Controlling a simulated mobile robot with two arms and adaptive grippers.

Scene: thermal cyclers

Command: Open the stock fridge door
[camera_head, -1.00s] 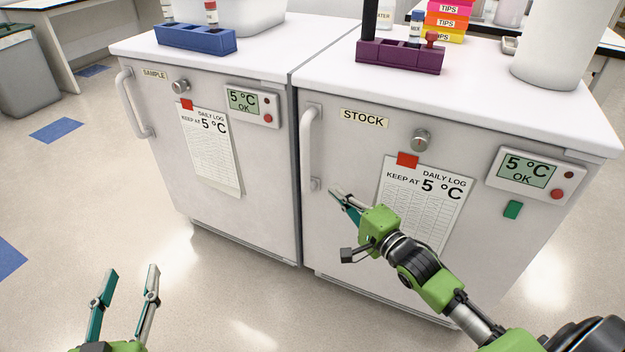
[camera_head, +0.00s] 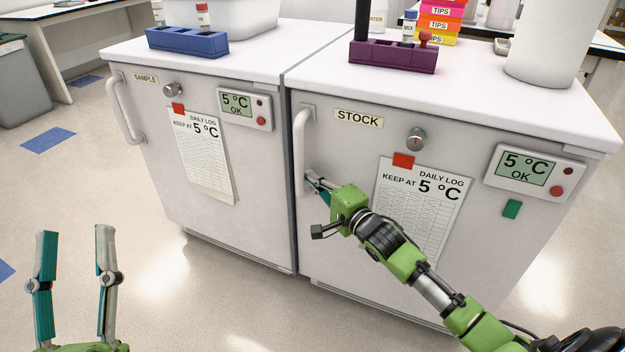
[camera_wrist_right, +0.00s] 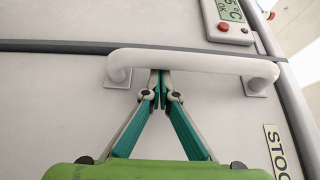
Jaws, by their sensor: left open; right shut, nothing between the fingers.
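The stock fridge (camera_head: 335,235) stands at the right with its door shut and a STOCK label (camera_head: 359,119) on it. Its white upright bar handle (camera_head: 303,135) is at the door's left edge. My right gripper (camera_head: 311,176) is at the lower part of this handle. In the right wrist view, the closed fingertips (camera_wrist_right: 161,76) meet the edge of the handle bar (camera_wrist_right: 205,63) near one of its mounts; whether they reach behind it is unclear. Nothing is between the fingers. My left gripper (camera_head: 75,230) is open and empty at the lower left, away from the fridges.
The sample fridge (camera_head: 215,215) stands close on the left, its door shut. A purple rack (camera_head: 393,57) and a blue rack (camera_head: 187,42) sit on top. A paper log (camera_head: 423,205) hangs on the stock door. The floor in front is clear.

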